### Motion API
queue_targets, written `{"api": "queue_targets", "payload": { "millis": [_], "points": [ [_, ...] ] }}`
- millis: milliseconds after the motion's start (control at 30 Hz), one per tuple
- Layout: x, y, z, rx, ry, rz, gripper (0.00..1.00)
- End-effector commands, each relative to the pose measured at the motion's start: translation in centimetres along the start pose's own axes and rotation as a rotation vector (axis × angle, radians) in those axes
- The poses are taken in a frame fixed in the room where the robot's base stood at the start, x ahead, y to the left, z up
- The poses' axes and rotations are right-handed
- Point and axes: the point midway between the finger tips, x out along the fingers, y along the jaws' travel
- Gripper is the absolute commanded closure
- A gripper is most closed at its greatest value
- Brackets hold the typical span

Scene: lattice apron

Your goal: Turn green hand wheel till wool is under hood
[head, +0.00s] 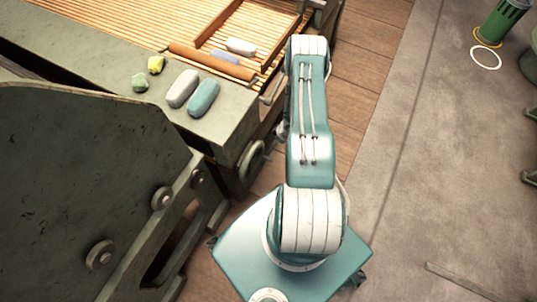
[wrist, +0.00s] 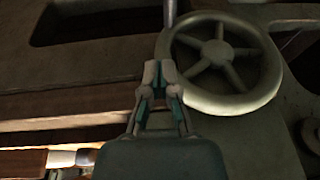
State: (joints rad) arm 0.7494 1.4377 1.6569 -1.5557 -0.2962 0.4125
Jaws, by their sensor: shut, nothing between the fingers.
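The green hand wheel (wrist: 268,88) is a spoked dull green wheel on the machine's side. It also shows in the head view (head: 246,175), below the table edge and left of my arm. My gripper (wrist: 159,68) is shut and empty, with its fingertips beside the wheel's left rim; I cannot tell whether they touch it. A whitish wool-like bundle (head: 240,46) and a bluish one (head: 225,57) lie on the slatted apron (head: 130,13), near a wooden roller (head: 212,62). I cannot clearly identify the hood.
A large dark green housing (head: 80,170) stands left.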

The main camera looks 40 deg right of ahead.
Motion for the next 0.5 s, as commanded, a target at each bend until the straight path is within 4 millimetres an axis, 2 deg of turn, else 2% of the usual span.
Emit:
{"api": "queue_targets", "payload": {
  "millis": [33, 500],
  "points": [
    [1.1, -0.2, -0.1, -0.004, -0.002, -0.002, 1.00],
    [8.7, -0.4, 0.4, -0.002, 0.000, -0.002, 1.00]
  ]
}}
